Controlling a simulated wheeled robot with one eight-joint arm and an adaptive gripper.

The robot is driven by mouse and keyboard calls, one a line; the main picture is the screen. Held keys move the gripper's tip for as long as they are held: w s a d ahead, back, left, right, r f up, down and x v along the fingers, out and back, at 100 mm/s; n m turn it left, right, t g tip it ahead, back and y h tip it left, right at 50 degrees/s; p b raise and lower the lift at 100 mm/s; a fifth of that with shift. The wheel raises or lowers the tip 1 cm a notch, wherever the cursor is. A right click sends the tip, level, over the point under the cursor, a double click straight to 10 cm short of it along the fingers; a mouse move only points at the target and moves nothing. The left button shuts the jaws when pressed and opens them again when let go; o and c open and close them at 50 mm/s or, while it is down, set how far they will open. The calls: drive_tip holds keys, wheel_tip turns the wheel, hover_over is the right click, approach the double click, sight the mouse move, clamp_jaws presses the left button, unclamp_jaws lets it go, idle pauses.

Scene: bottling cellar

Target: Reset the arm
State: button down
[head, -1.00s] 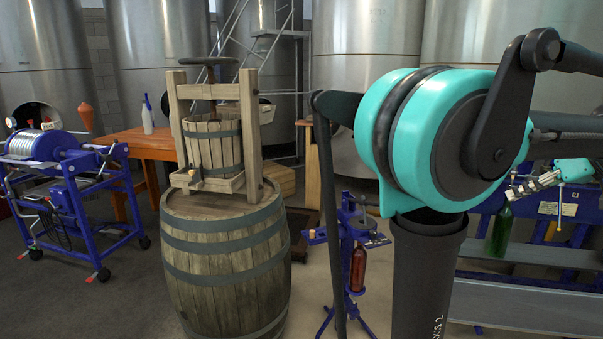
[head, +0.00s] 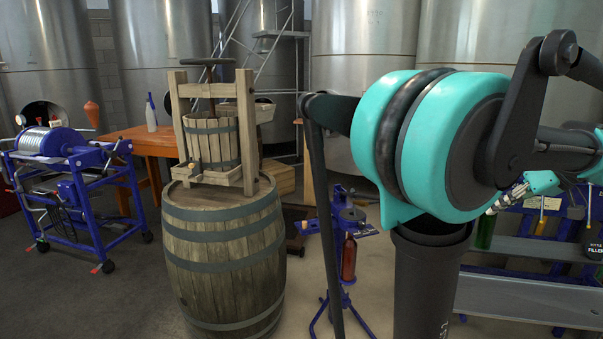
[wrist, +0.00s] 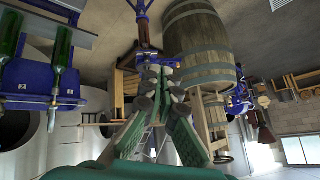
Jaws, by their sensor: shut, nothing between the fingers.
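My arm, teal and black, fills the right half of the head view. My gripper (head: 497,208) shows small behind the arm's big joint, at the right, with its grey fingers pointing down and left. In the wrist view my gripper (wrist: 158,70) has its two green padded fingers brought together at the tips, with nothing between them. The wrist view is upside down.
A blue filler rack (head: 540,225) with a green bottle (head: 486,228) stands behind my gripper. A blue stand (head: 349,215) holds a red bottle (head: 349,258). A barrel (head: 222,260) bears a wooden press (head: 212,140). Bare floor lies left of the barrel.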

drive_tip(key=w+a+f+g, duration=0.2)
drive_tip(key=w+a+f, duration=0.2)
drive_tip(key=a+f, duration=0.55)
drive_tip(key=s+a+f+m+h, duration=0.1)
drive_tip(key=s+a+f+h, duration=0.1)
drive_tip(key=a+f, duration=0.8)
drive_tip(key=s+a+f+m+h, duration=0.1)
drive_tip(key=s+a+f+h, duration=0.1)
drive_tip(key=a+f, duration=0.9)
drive_tip(key=shift+s+f+g, duration=0.2)
drive_tip(key=shift+s+g, duration=0.2)
drive_tip(key=shift+s, duration=0.2)
drive_tip(key=shift+w+r, duration=0.1)
